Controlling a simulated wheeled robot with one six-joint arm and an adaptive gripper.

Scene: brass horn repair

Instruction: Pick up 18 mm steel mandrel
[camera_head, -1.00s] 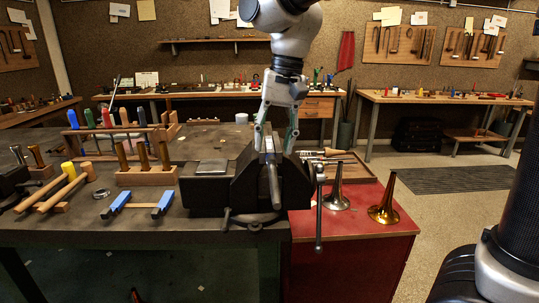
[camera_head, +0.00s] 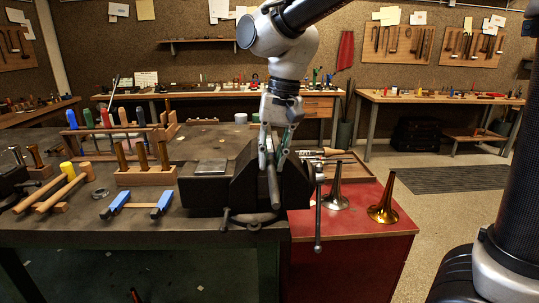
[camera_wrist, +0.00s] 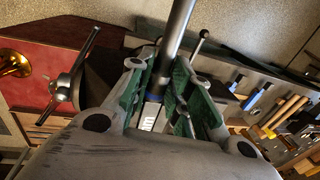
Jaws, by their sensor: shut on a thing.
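The steel mandrel (camera_head: 273,186) is a grey metal bar that points toward the camera over the black bench vise (camera_head: 208,192). In the wrist view the mandrel (camera_wrist: 177,32) runs up between the fingers, with a white printed label near its lower end. My gripper (camera_head: 273,152) is over the vise with its green-padded fingers shut on the mandrel, one on each side; in the wrist view the gripper (camera_wrist: 163,88) holds it too. The vise jaws are partly hidden behind the mandrel and fingers, so I cannot tell whether the mandrel still touches the vise.
Left of the vise are blue-ended clamps (camera_head: 115,204), mallets (camera_head: 68,186) and a wooden rack (camera_head: 146,176). Right of it, a silver bell (camera_head: 336,192) and a brass bell (camera_head: 384,206) stand on the red cabinet top (camera_head: 360,222). The vise handle (camera_head: 318,220) hangs at the front right.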

